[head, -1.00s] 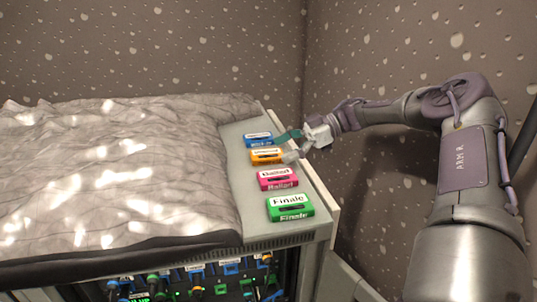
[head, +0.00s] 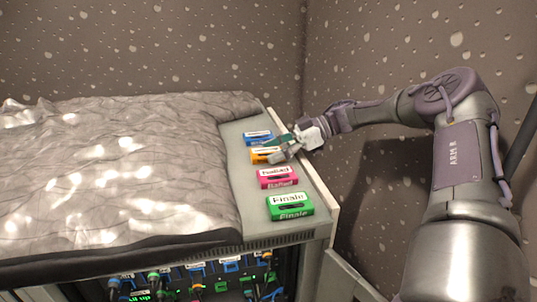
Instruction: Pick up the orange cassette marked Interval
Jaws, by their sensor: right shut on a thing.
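The orange cassette (head: 260,154) lies on the grey ledge, second from the back in a row of cassettes. Its white label is partly covered by my gripper, and I cannot read it. My right gripper (head: 277,151) reaches in from the right and is shut on the orange cassette at its right end. The cassette still appears to be at ledge level. My left gripper is not in view.
A blue cassette (head: 257,138) lies just behind the orange one. A pink cassette marked Ballad (head: 277,178) and a green one marked Finale (head: 290,207) lie in front. A crumpled grey cover (head: 110,180) fills the left. A raised pale edge (head: 318,188) borders the ledge's right side.

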